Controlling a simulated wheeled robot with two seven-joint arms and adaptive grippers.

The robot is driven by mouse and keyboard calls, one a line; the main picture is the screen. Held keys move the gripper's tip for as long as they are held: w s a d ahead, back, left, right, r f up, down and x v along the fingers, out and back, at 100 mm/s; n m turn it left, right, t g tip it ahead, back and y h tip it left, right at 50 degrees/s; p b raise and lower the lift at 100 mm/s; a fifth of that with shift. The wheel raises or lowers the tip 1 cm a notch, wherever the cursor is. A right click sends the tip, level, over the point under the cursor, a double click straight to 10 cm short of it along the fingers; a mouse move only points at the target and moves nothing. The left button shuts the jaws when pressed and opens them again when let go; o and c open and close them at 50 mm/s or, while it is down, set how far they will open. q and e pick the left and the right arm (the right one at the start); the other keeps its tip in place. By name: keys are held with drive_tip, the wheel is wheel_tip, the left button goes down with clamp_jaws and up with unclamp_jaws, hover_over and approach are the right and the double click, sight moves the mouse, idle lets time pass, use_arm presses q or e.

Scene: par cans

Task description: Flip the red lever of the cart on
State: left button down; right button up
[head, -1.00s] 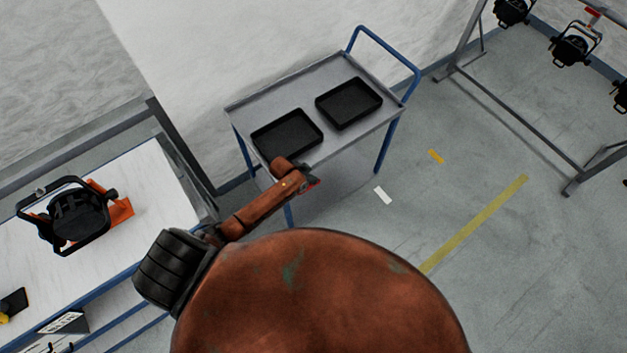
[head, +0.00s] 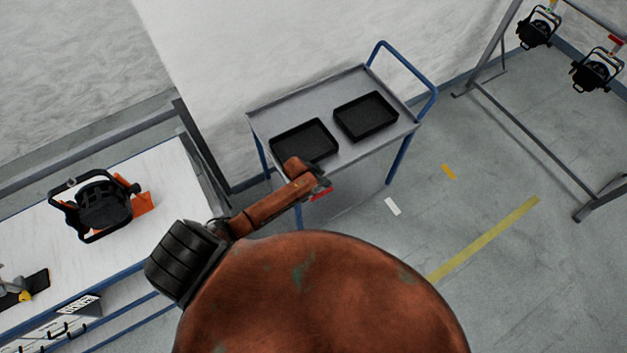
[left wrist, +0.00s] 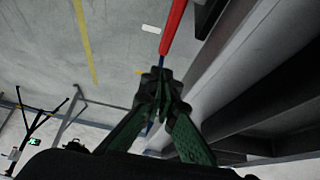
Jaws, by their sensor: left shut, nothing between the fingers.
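The cart (head: 378,147) is a grey tray trolley with blue legs and a blue handle. Its red lever (head: 322,194) shows at the near edge, partly hidden by my left arm. In the left wrist view the red lever (left wrist: 173,28) runs from the top edge down toward my fingertips, beside the cart's grey side. My left gripper (left wrist: 158,82) is shut and empty, with its tips close to the lever's lower end; I cannot tell whether they touch. In the head view my left gripper (head: 316,184) is mostly hidden behind its own wrist. My right gripper is not in view.
Two black trays (head: 303,141) (head: 365,116) lie on the cart. A white workbench (head: 150,170) with a black lamp (head: 102,206) stands left. A metal rack (head: 530,140) with hanging lamps stands right. The floor between cart and rack is clear.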

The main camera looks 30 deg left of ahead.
use_arm(q)
drive_tip(key=s+a+r, duration=0.3)
drive_tip(key=s+r, duration=0.3)
drive_tip(key=shift+a+b, duration=0.15)
drive_tip(key=shift+b, duration=0.2)
